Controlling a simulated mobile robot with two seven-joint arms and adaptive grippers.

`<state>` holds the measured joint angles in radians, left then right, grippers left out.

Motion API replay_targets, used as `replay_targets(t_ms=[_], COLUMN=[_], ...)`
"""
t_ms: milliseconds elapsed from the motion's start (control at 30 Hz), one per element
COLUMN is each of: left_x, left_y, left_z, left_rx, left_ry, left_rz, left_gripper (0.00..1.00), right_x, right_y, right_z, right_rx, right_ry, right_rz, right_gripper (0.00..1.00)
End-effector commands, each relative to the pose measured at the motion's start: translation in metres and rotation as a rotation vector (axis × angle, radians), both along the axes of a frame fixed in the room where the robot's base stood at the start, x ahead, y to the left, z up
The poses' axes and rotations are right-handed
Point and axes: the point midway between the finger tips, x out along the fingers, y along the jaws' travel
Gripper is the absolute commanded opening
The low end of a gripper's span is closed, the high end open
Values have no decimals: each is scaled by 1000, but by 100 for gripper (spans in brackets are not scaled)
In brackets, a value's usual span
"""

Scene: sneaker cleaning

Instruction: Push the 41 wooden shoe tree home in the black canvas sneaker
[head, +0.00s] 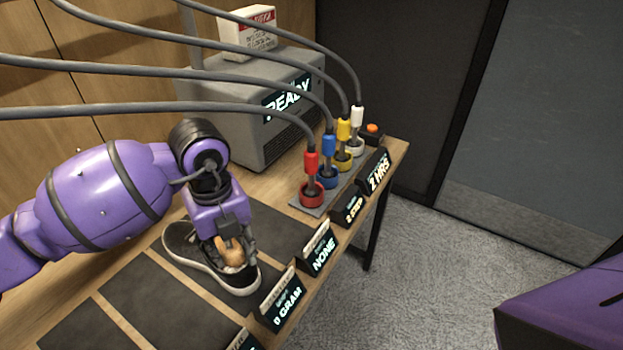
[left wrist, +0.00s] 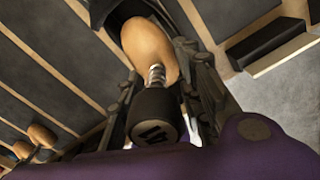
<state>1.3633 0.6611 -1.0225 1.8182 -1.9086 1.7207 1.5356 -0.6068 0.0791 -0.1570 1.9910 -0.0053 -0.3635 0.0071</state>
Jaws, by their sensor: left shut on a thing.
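The black canvas sneaker (head: 183,243) with a white sole lies on a dark mat in the head view; a dark part of it shows at the top of the left wrist view. My left gripper (head: 236,258) is over its opening, shut on the shoe tree. The tree's tan wooden part (left wrist: 150,48) points toward the sneaker, with a metal spring behind it and a black end block (left wrist: 154,118) between my fingers. How deep the wood sits inside is hidden. My right gripper is out of view.
Several dark mats (head: 155,295) line the wooden bench. Small display signs (head: 319,252) stand along its front edge. Coloured hose connectors (head: 312,190) and a grey machine (head: 285,125) reading READY stand behind. Other wooden shoe trees (left wrist: 41,134) show at the left wrist view's lower left.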

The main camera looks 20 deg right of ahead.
Motion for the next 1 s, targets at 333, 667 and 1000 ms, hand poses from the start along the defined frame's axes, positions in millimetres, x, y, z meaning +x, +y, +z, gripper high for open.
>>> replay_targets(t_ms=[333, 667, 1000], left_x=[0, 0, 0], left_y=[0, 0, 0], left_z=[-9, -16, -15], left_rx=[0, 0, 0], left_ry=[1, 1, 1], left_rz=[0, 0, 0], left_gripper=[4, 38, 55], right_x=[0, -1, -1], right_y=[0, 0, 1], right_z=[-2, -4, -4], right_rx=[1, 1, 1], right_ry=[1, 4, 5], right_rz=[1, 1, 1], right_gripper=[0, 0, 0])
